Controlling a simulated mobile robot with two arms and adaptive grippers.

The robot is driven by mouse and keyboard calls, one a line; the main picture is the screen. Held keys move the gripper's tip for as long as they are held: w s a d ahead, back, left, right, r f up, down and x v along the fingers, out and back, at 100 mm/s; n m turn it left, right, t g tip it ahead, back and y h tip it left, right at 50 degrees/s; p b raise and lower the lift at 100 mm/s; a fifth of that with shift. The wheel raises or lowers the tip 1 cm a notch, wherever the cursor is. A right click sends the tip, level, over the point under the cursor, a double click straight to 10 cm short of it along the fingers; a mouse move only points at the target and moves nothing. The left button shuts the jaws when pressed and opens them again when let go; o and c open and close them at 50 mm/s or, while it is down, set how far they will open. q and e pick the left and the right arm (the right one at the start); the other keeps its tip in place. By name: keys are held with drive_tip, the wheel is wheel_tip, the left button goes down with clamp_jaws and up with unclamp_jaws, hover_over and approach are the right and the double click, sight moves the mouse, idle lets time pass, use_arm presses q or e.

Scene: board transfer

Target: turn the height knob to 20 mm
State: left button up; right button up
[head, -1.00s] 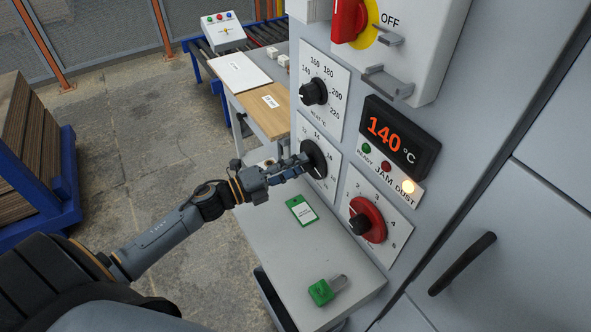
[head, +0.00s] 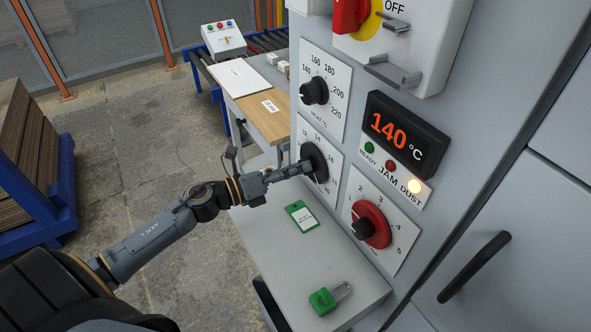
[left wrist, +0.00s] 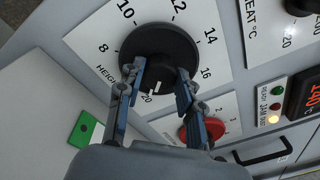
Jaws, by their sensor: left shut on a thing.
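The height knob (head: 317,160) is a thick black disc on a white dial plate on the machine front; it also shows in the left wrist view (left wrist: 158,45). Numbers 8 to 16 and 20 ring it in the wrist view; 18 is hidden by a finger. Its white mark lies close to the 20. My left gripper (head: 302,168) is shut on the knob, and in the wrist view its two fingers (left wrist: 158,78) lie on opposite sides of the knob's lower part. My right gripper is not in view.
The heat knob (head: 314,91) sits above and a red knob (head: 371,224) below right. A display (head: 402,134) reads 140 °C, with the dust lamp (head: 414,187) lit. A green tag (head: 302,217) and green padlock (head: 323,300) lie on the grey shelf (head: 280,262) below.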

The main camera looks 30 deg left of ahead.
use_arm(q)
drive_tip(key=shift+f, duration=0.1)
idle(0.3)
drive_tip(key=o, duration=1.2)
drive_tip(key=v, duration=1.2)
